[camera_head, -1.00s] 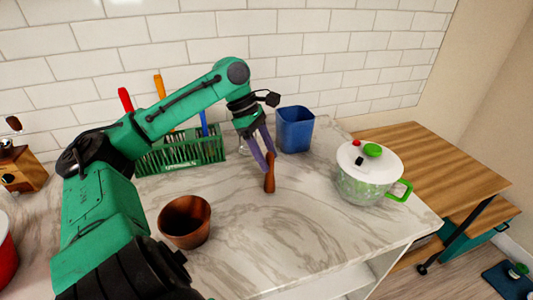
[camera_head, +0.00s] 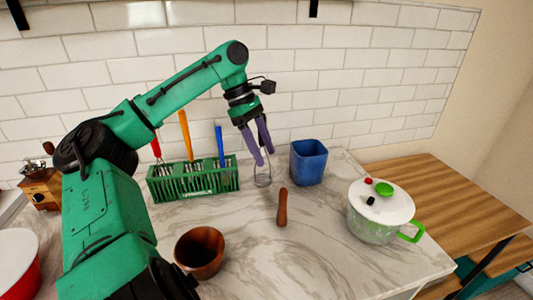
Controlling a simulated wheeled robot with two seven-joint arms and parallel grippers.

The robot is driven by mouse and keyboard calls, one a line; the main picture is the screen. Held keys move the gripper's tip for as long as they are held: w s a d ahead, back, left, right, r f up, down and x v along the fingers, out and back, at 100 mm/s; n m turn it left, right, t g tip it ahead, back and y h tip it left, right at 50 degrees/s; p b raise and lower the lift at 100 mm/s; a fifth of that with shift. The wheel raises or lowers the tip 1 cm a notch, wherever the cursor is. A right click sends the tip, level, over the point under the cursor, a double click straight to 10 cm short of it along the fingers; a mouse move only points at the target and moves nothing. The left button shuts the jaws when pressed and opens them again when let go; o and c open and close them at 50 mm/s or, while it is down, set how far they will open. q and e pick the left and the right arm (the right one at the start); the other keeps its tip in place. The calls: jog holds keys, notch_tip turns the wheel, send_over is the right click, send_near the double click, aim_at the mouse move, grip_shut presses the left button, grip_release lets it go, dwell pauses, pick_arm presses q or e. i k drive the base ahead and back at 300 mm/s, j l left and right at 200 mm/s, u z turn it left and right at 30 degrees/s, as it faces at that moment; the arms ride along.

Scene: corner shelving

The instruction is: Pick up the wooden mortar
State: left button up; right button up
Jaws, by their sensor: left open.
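The wooden mortar (camera_head: 200,254) is a dark brown round cup standing on the marble counter, low and left of centre. A brown wooden pestle (camera_head: 282,208) is on the counter to its right. My left gripper (camera_head: 264,157) has purple fingers that point down, open and empty. It is above the counter, behind the pestle and apart from it, and well behind and to the right of the mortar. My right gripper is not in view.
A green rack (camera_head: 192,183) with colourful-handled utensils stands by the tiled wall. A blue bin (camera_head: 308,163) is right of my gripper. A lidded pot (camera_head: 379,212) stands at the right. The marble between mortar and pot is mostly clear.

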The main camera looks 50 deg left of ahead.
aim_at(199, 251)
jog(key=k+l, duration=0.25)
jog(key=l, duration=0.15)
jog(key=k+l, duration=0.55)
jog(key=l, duration=0.25)
jog(key=k+l, duration=0.25)
jog(key=l, duration=0.2)
